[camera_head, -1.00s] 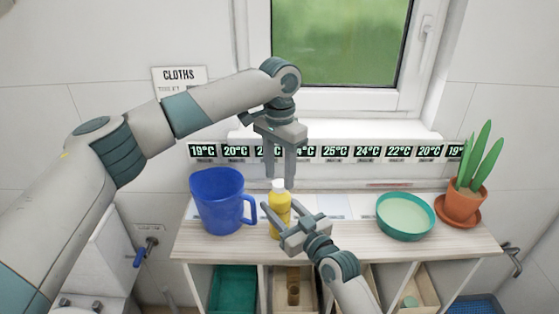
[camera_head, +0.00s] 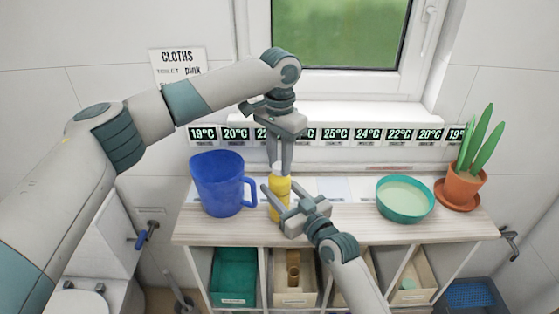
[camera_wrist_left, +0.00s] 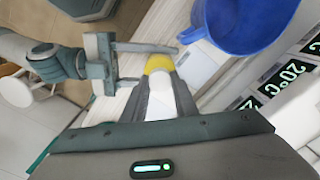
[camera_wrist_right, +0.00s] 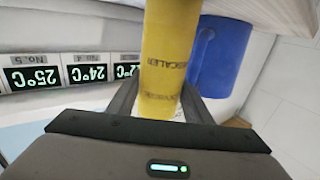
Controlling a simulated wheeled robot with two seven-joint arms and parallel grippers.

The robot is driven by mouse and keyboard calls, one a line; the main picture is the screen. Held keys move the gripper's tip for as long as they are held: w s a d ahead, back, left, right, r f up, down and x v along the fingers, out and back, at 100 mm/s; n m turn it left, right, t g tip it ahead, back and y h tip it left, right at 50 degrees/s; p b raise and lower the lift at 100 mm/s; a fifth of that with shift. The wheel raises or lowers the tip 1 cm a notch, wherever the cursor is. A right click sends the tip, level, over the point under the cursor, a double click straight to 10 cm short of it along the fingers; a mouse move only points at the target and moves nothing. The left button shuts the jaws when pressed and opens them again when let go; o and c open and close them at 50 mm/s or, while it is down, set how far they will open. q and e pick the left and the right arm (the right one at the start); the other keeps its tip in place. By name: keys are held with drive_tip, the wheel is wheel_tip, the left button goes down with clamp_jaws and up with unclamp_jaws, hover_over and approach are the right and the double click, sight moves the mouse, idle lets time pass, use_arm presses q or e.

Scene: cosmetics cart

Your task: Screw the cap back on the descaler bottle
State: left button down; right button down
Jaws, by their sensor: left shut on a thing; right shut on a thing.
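The yellow descaler bottle (camera_head: 280,187) stands upright on the cart top, with its white cap (camera_head: 277,168) at its top. My left gripper (camera_head: 279,172) points down from above and is shut on the cap. In the left wrist view the white cap (camera_wrist_left: 161,88) sits between the fingers, with the yellow bottle (camera_wrist_left: 159,64) just beyond. My right gripper (camera_head: 275,198) comes from the front right and is shut on the bottle's body. The right wrist view shows the lettered yellow body (camera_wrist_right: 168,60) between its fingers. Whether the cap's thread is seated cannot be seen.
A blue jug (camera_head: 218,184) stands close left of the bottle. A teal bowl (camera_head: 405,200) and a potted plant (camera_head: 463,186) stand to the right. Temperature displays (camera_head: 334,135) line the wall behind. Bins (camera_head: 235,277) fill the shelves below. The top between bottle and bowl is fairly clear.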

use_arm(q)
drive_tip(key=c, duration=1.3)
unclamp_jaws()
drive_tip(key=shift+c, duration=0.2)
drive_tip(key=shift+r, duration=0.1)
wheel_tip(320, 180, up, 12)
use_arm(e)
drive_tip(key=c, duration=0.8)
unclamp_jaws()
drive_tip(key=shift+s+d, duration=0.1)
use_arm(q)
wheel_tip(320, 180, down, 4)
drive_tip(key=b, duration=0.3)
drive_tip(key=shift+r+b, duration=0.1)
drive_tip(key=shift+b, duration=0.25)
use_arm(e)
drive_tip(key=shift+v, duration=8.6)
